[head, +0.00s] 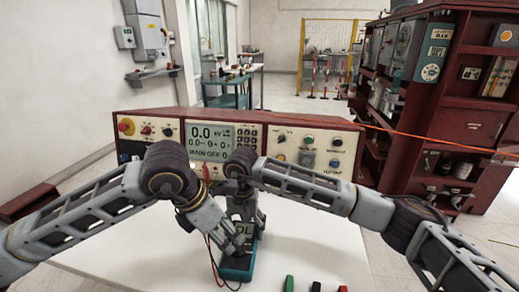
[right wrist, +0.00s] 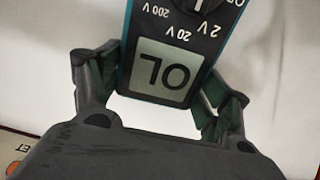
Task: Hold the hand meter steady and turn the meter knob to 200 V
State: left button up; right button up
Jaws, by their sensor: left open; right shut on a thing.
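The hand meter (head: 234,274) is a teal-edged dark box on the white table in front of the console. In the right wrist view the meter (right wrist: 150,42) shows "OL" on its screen (right wrist: 163,75). Its knob (right wrist: 198,5) is cut off by the top edge, near the labels 200 V, 20 V and 2 V; its exact setting is unclear. My right gripper (right wrist: 160,92) is shut on the meter's screen end, one finger on each side. My left gripper (head: 237,250) is open, fingers pointing down over the meter's face; it hides the knob in the head view.
A red console (head: 212,139) with a display, knobs and buttons stands just behind. Green (head: 289,284), black (head: 315,286) and red (head: 342,289) pieces lie at the table's front. Thin red and black leads (head: 213,262) hang left of the meter. The white table (head: 130,250) has free room at left.

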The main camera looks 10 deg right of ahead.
pick_arm(q)
jog(key=v, duration=0.5)
jog(key=s+d+r+n+g+h, duration=0.25)
jog(key=d+r+h, duration=0.35)
jog(key=d, duration=0.4)
notch_tip(320, 180, up, 11)
jog(key=w+n+h, duration=0.1)
jog(key=n+h, duration=0.3)
jog(key=h, duration=0.4)
jog(key=shift+r+h, duration=0.2)
jog(key=shift+h, duration=0.1)
dwell(0.3)
jog(key=shift+w+a+t, duration=0.1)
jog(key=shift+t, duration=0.15)
